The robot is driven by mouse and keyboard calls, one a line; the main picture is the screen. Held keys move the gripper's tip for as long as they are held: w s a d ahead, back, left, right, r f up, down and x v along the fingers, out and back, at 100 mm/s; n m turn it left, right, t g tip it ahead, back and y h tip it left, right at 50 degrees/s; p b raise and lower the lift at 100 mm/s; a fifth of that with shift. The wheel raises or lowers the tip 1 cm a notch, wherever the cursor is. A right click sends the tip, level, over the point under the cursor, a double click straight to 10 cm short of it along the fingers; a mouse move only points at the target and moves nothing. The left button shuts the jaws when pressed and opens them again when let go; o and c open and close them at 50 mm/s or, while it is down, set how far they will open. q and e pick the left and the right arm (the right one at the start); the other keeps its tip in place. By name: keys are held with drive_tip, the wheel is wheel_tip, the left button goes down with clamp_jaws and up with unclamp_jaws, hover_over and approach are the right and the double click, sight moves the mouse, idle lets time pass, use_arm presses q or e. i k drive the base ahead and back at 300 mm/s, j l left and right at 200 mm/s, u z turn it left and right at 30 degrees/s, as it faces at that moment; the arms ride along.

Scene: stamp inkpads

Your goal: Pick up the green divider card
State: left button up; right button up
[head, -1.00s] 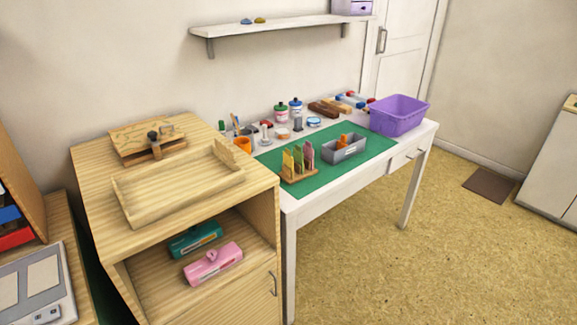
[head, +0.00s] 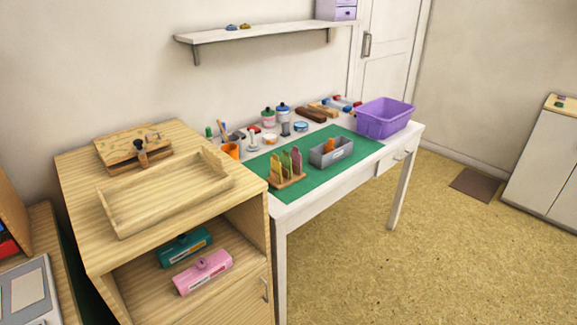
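A green divider card (head: 286,164) stands upright in a small wooden rack (head: 289,182) on the green mat of the white table. A yellow card (head: 275,170) stands to its left and a pink card (head: 297,161) to its right in the same rack. Neither of my grippers shows in the head view.
A grey bin (head: 331,155) with an orange item stands right of the rack. An orange cup (head: 230,151), jars and stamps line the table's back. A purple tub (head: 384,119) sits at the right end. A wooden cabinet with a tray (head: 165,207) stands left. Floor in front is open.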

sight(286, 161)
drive_tip(key=i+l, duration=0.25)
drive_tip(key=l, duration=0.15)
drive_tip(key=i+l+u, duration=0.15)
drive_tip(key=i+l, duration=0.35)
drive_tip(key=l, duration=0.25)
drive_tip(key=i+l+u, duration=0.1)
drive_tip(key=l, duration=0.35)
drive_tip(key=i, duration=0.1)
